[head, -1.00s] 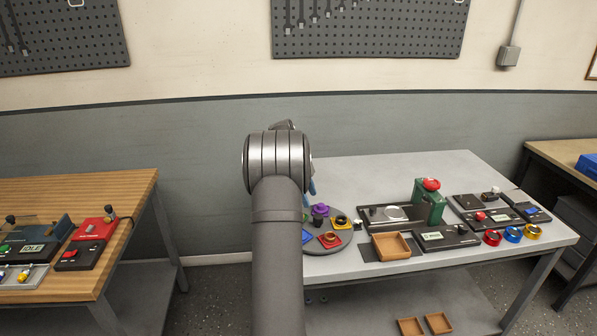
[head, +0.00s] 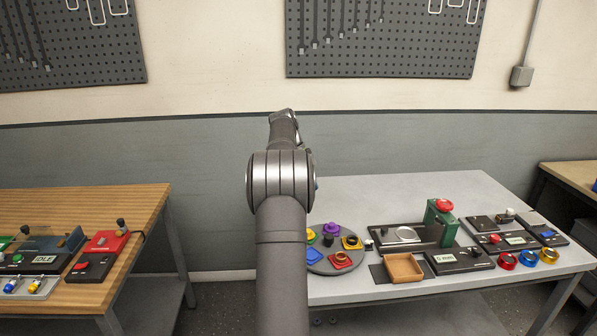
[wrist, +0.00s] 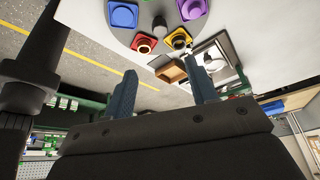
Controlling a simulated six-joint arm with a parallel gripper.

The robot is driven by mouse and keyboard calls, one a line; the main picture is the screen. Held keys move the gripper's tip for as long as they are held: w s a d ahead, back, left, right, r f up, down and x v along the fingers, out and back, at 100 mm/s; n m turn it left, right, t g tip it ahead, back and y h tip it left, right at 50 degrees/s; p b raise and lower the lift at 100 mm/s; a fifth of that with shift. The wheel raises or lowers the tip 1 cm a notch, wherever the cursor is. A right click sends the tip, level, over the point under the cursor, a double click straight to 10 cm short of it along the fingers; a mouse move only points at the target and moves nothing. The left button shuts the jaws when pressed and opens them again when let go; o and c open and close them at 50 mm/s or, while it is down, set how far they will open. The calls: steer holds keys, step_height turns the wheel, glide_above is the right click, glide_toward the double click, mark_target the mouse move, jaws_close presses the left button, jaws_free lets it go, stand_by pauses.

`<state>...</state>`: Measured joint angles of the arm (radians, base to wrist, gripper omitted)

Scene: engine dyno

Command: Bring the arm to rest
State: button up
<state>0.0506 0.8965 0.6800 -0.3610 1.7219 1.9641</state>
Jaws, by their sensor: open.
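My arm (head: 281,215) rises through the middle of the head view, and its far links bend away toward the wall. The head view does not show my gripper; the arm hides it or it is out of frame. In the wrist view my gripper (wrist: 163,72) has its two blue fingers apart, with nothing held between them. Beyond the fingertips is the round grey plate (wrist: 105,25) with coloured square pieces, apart from the fingers. This plate also shows in the head view (head: 318,268), on the grey table.
The grey table (head: 385,192) on the right holds a wooden tray (head: 404,268), a green press (head: 441,222), dark devices and red, blue and gold rings. A wooden bench (head: 135,197) with devices stands left. A floor gap separates them. Pegboards (head: 385,40) hang behind.

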mark_target(328, 236)
steer(key=x, duration=1.7)
steer(key=v, duration=1.7)
steer(key=x, duration=1.7)
steer(key=shift+s, duration=0.1)
steer(key=shift+f+n, duration=0.1)
steer(key=shift+n, duration=0.3)
steer(key=n, duration=0.2)
steer(key=n+t, duration=0.1)
steer(key=shift+s+n+t+h, duration=0.15)
steer(key=shift+n+t+h, duration=0.15)
steer(key=shift+n, duration=0.1)
steer(key=n+t, duration=0.2)
steer(key=n, duration=0.2)
steer(key=shift+n, duration=0.4)
